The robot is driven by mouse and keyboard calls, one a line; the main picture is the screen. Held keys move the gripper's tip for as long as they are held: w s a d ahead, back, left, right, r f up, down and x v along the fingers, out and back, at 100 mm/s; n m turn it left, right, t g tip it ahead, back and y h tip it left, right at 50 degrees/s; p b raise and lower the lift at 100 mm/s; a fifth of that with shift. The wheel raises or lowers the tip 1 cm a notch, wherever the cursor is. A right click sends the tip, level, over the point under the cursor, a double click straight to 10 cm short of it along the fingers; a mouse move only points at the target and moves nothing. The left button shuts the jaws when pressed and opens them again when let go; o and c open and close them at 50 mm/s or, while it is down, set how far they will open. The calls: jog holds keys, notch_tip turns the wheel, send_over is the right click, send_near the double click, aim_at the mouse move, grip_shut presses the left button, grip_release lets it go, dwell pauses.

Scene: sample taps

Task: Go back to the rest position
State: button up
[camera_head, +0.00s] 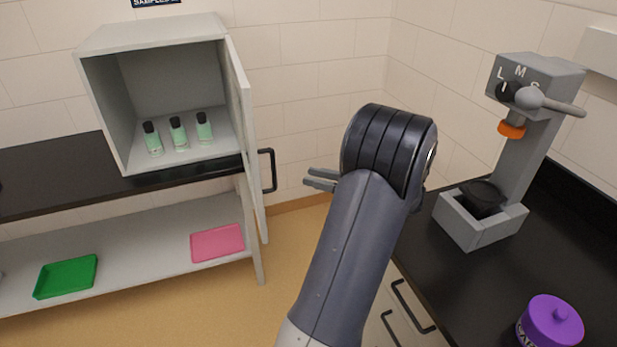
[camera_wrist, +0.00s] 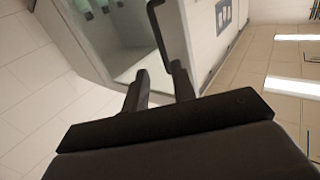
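My gripper (camera_head: 321,180) sticks out to the left from behind my dark wrist in the head view, in free air right of the open cabinet door. In the wrist view its two dark fingers (camera_wrist: 160,82) stand apart with nothing between them. The cabinet door's black handle (camera_head: 267,170) is left of the fingers in the head view, with a gap between. In the wrist view the handle (camera_wrist: 158,28) shows beyond the fingertips.
The grey cabinet (camera_head: 150,32) stands open with several green bottles (camera_head: 178,133) inside. Below are a green tray (camera_head: 66,277) and a pink tray (camera_head: 217,243). At right, a grey tap machine (camera_head: 530,110) and a purple-lidded jar (camera_head: 552,322) stand on a black counter (camera_head: 460,275).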

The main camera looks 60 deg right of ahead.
aim_at(276, 185)
jog(key=p+x, duration=0.2)
jog(key=x, duration=0.9)
jog(key=shift+a, duration=0.1)
jog(key=shift+p, duration=0.35)
